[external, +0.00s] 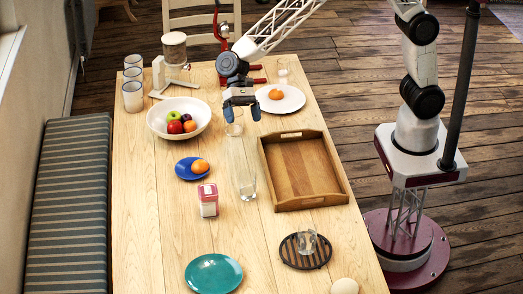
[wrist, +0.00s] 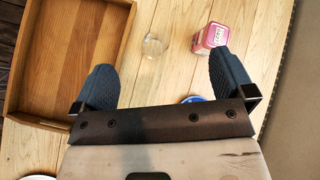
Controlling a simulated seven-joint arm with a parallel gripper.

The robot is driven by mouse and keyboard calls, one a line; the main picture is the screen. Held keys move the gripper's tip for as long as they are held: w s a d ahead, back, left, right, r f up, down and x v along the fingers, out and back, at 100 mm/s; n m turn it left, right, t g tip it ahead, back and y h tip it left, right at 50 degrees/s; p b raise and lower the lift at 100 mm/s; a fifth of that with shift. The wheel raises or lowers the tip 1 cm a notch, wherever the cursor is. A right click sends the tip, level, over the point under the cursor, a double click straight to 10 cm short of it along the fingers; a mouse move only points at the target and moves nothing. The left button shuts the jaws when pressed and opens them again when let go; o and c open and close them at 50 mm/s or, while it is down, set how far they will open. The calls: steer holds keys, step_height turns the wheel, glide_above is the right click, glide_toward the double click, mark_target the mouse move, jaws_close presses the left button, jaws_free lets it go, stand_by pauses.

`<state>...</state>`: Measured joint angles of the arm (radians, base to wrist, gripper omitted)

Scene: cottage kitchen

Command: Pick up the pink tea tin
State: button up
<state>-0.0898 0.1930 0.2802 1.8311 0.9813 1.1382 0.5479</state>
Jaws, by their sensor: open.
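The pink tea tin (external: 208,202) stands upright on the wooden table, with a pink lid and a pale lower part in the external view. In the wrist view the tin (wrist: 207,40) lies just beyond the right finger, outside the gap between the fingers. My gripper (external: 241,113) is open and empty, above the table and farther back than the tin.
A tall clear glass (external: 245,180) stands right of the tin, and a wooden tray (external: 283,204) is farther right. A blue plate (external: 181,170) with an orange fruit lies behind the tin. A teal plate (external: 213,285) is in front. Table left of the tin is clear.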

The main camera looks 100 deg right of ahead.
mark_target(207, 185)
steer(key=w+a+f+m+y, duration=0.1)
steer(key=w+a+f+m, duration=0.1)
steer(key=w+f, duration=0.3)
steer(key=w+a+f+m+y, duration=0.1)
steer(key=w+a+f+m, duration=0.1)
steer(key=w+f, duration=0.3)
steer(key=w+a+f+m+y, duration=0.1)
steer(key=w+a+f, duration=0.3)
steer(key=w+f, duration=0.1)
steer(key=shift+f+m+t+y, duration=0.25)
steer(key=shift+m+t+y, duration=0.05)
steer(key=shift+m+t, duration=0.1)
steer(key=shift+x, duration=1.2)
steer(key=shift+a+f, duration=0.1)
steer(key=shift+s+x, duration=0.15)
steer(key=shift+x, duration=1.1)
steer(key=shift+s+x, duration=0.2)
steer(key=shift+x, duration=1.05)
steer(key=shift+c, duration=0.3)
steer(key=c, duration=1.1)
